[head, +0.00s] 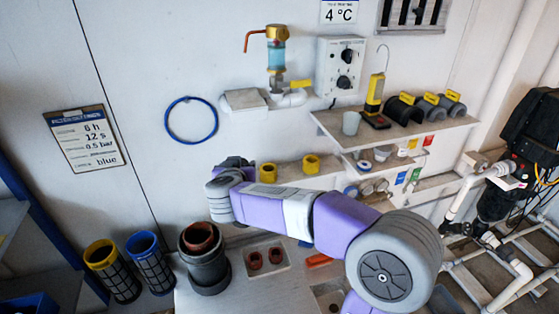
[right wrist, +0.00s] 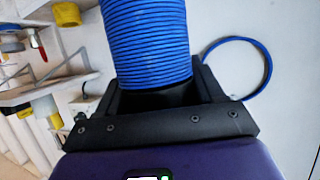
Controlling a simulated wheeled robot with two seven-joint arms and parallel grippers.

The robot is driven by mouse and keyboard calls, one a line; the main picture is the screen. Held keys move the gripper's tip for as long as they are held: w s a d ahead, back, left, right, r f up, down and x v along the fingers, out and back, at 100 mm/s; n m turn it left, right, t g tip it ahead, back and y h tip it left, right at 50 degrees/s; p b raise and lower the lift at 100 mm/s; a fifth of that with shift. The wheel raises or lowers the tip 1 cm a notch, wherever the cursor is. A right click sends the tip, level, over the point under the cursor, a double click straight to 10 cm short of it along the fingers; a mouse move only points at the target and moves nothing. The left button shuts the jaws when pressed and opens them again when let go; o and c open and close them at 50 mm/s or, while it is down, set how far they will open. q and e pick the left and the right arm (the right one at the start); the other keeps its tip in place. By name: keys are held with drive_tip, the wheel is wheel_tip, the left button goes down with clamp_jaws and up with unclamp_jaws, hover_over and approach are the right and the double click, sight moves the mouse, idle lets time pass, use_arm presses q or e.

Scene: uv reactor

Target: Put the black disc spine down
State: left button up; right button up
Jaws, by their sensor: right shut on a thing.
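My right gripper (right wrist: 155,88) is shut on a blue ribbed cylinder (right wrist: 147,40), a stack of thin blue rings, in the right wrist view. The cylinder stands out from between the two black fingers, and its far end is cut off by the frame edge. No black spine shows on it; its inside is hidden. In the head view my right arm reaches left across the table, and its wrist hides the gripper and the held cylinder near the wall. My left gripper is not in view.
A dark pot (head: 206,275) with a brown inner cup stands at the table's left end. Beside it are blue-rimmed (head: 151,266) and yellow-rimmed mesh cylinders (head: 112,275). A tray (head: 285,263) holds two red-brown cups. A blue ring (head: 168,125) hangs on the wall. Shelves (head: 440,126) stand right.

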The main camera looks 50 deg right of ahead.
drive_tip(key=w+d+p, duration=0.1)
drive_tip(key=w+d, duration=0.5)
drive_tip(key=w+d+p, duration=0.1)
drive_tip(key=w+d, duration=0.5)
drive_tip(key=shift+w+d+r, duration=0.1)
drive_tip(key=shift+w, duration=0.2)
drive_tip(key=shift+w+d, duration=0.15)
drive_tip(key=shift+w, duration=0.05)
drive_tip(key=shift+s+f, duration=0.1)
drive_tip(key=shift+f, duration=0.3)
drive_tip(key=o, duration=1.4)
drive_tip(key=shift+f, duration=0.15)
drive_tip(key=shift+c, duration=0.2)
